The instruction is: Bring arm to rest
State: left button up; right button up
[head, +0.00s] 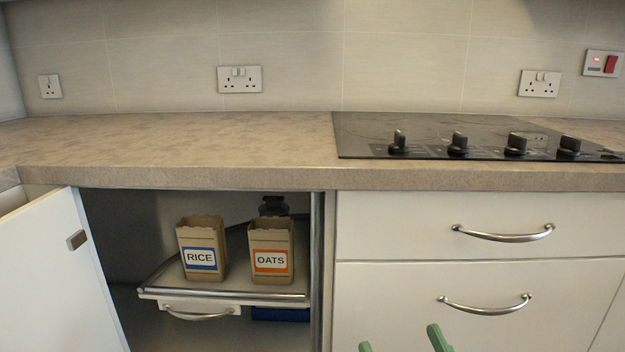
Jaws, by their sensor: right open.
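My right gripper (402,343) shows only as two green fingertips at the bottom edge, right of centre. The tips are apart with nothing seen between them, in front of the white drawer fronts. The rest of this gripper is cut off by the frame. My left gripper is not in view.
A cabinet door (55,275) stands open at the left. Inside, a pull-out tray (215,296) holds a rice box (203,245) and an oats box (271,248). Two drawers (440,225) are shut at the right. A hob (440,125) sits on the otherwise clear worktop (180,150).

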notch_tip(320, 180, down, 20)
jog(key=s+d+g+h, duration=0.2)
jog(key=d+g+h, duration=0.1)
jog(key=g, duration=0.6)
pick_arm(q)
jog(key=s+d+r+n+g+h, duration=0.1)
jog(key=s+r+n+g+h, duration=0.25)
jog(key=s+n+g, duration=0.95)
pick_arm(e)
jog(key=s+d+f+g+h+p, duration=0.3)
jog(key=s+d+f+g+p, duration=0.1)
jog(key=s+f+g+p, duration=0.75)
pick_arm(q)
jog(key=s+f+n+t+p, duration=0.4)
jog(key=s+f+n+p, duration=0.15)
jog(key=p, duration=0.35)
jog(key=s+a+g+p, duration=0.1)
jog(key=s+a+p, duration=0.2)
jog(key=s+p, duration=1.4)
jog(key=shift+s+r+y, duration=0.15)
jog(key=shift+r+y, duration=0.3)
pick_arm(e)
jog(key=s+d+f, duration=0.1)
jog(key=s+f, duration=0.1)
jog(key=s, duration=0.8)
jog(key=s+d+f, duration=0.2)
jog(key=s, duration=0.9)
jog(key=shift+s+d+f, duration=0.2)
jog(key=shift+d+f, duration=0.05)
jog(key=shift+d, duration=0.05)
